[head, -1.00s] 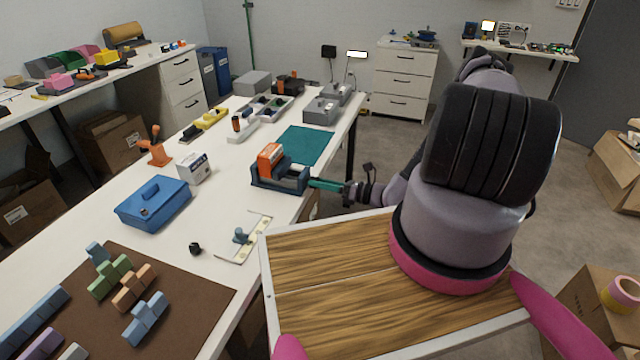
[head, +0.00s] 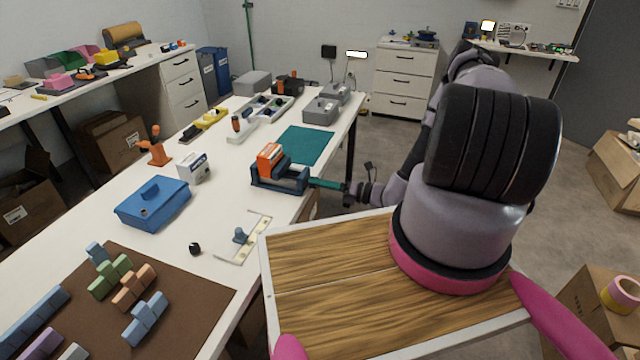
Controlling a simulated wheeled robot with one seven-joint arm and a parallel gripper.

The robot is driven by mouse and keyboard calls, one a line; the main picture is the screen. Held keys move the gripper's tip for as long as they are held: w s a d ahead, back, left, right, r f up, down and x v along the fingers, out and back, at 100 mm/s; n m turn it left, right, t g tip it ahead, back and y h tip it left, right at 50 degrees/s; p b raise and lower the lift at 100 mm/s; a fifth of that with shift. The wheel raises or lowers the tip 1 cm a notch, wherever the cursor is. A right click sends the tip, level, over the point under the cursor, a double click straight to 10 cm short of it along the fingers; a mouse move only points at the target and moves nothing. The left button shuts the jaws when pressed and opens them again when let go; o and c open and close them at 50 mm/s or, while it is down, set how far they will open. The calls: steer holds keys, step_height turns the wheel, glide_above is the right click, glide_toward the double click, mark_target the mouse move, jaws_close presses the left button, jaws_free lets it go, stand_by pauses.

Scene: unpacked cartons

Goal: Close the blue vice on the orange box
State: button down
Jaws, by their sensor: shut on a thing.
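The blue vice (head: 291,186) sits near the right edge of the white table in the head view. The orange box (head: 267,158) stands upright between its jaws, with the vice's right-hand jaw close beside it; I cannot tell whether that jaw touches it. A green handle (head: 325,184) sticks out of the vice to the right, over the table edge. My gripper (head: 348,189) is at the outer end of this handle and is shut on it. The fingertips are small and partly hidden.
A green mat (head: 304,145) lies behind the vice. A blue toolbox (head: 153,203), a white box (head: 193,168) and an orange clamp (head: 155,147) stand to the left. A white-framed strip (head: 244,238) lies in front. My arm reaches in from the right, beyond the table edge.

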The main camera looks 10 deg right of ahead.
steer(key=shift+c, duration=1.9)
jaws_free()
steer(key=v, duration=1.1)
